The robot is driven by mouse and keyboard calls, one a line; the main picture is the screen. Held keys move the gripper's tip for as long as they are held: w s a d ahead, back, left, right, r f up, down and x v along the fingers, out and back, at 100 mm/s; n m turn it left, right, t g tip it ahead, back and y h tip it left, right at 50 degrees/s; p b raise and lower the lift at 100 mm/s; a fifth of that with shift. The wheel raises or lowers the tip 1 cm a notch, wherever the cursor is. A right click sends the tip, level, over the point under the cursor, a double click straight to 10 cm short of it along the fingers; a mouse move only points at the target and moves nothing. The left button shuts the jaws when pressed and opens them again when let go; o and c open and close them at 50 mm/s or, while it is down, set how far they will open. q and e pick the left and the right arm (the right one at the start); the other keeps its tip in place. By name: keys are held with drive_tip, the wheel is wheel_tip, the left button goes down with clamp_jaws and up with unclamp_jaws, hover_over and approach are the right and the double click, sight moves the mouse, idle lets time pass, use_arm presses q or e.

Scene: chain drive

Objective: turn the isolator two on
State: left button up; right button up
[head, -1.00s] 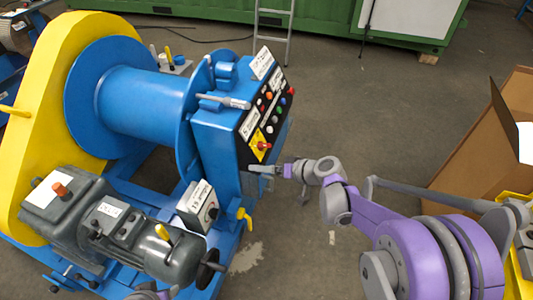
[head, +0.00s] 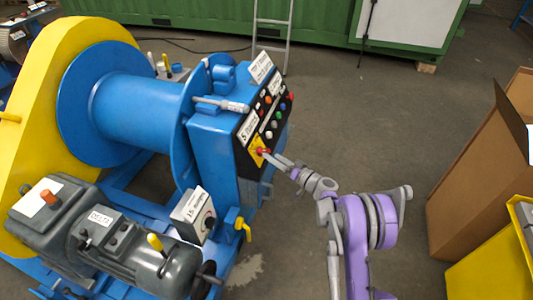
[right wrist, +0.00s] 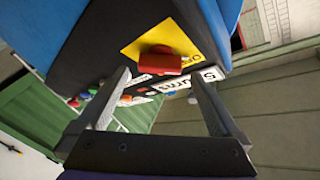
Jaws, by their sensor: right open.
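A red rotary handle on a yellow plate (head: 256,146) sits low on the black front panel of the blue machine; no readable label shows which isolator it is. In the right wrist view the red handle (right wrist: 160,62) lies just beyond and between my fingertips, its bar roughly crosswise in the picture. My right gripper (head: 273,157) is open in front of it, and I see no grip on it. In the right wrist view its two fingers (right wrist: 160,76) stand apart on either side. Contact cannot be told. My left gripper is not in view.
Coloured buttons (head: 269,124) and white labels sit above the plate. A grey box with a dark knob (head: 208,223) and a yellow lever (head: 243,229) stand lower left. A cardboard box (head: 468,190) and yellow bin (head: 490,265) are at right. Floor between is clear.

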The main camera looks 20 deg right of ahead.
sight(267, 152)
drive_tip(key=shift+x, duration=2.3)
drive_tip(key=shift+c, duration=0.2)
drive_tip(key=c, duration=1.1)
drive_tip(key=shift+c, duration=0.2)
